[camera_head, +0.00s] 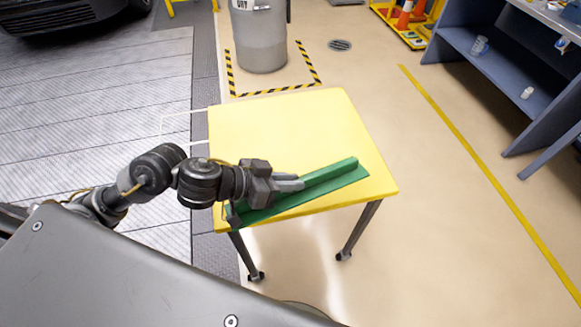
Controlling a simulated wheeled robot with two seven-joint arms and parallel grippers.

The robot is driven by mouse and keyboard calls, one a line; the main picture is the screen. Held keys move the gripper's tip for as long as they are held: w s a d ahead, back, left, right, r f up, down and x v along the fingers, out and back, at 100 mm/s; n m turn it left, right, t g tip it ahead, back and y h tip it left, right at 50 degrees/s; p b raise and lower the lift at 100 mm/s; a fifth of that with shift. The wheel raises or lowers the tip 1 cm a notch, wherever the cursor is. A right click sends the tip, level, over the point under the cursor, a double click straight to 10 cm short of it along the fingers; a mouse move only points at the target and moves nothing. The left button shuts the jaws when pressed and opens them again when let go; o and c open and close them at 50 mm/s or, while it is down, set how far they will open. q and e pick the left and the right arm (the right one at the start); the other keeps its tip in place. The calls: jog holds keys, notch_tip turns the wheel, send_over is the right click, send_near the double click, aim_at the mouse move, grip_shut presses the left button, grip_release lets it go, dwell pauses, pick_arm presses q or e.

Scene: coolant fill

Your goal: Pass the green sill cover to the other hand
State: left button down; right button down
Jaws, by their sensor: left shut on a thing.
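The green sill cover (335,177) is a long, angled strip at the front part of the yellow table (275,125). It runs from the table's front left corner up towards its right edge. My left gripper (298,184) reaches in from the left and is shut on the cover near its middle. The gripper and wrist hide part of the cover's left half. I cannot tell whether the cover touches the table top or is held just above it. My right gripper is not in view.
The back of the yellow table is bare. A grey bin (262,40) stands on the floor behind it, inside black-and-yellow tape. A blue shelf unit (480,60) stands at the right. A yellow rack with orange cones (405,18) is at the back right. Open floor lies right of the table.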

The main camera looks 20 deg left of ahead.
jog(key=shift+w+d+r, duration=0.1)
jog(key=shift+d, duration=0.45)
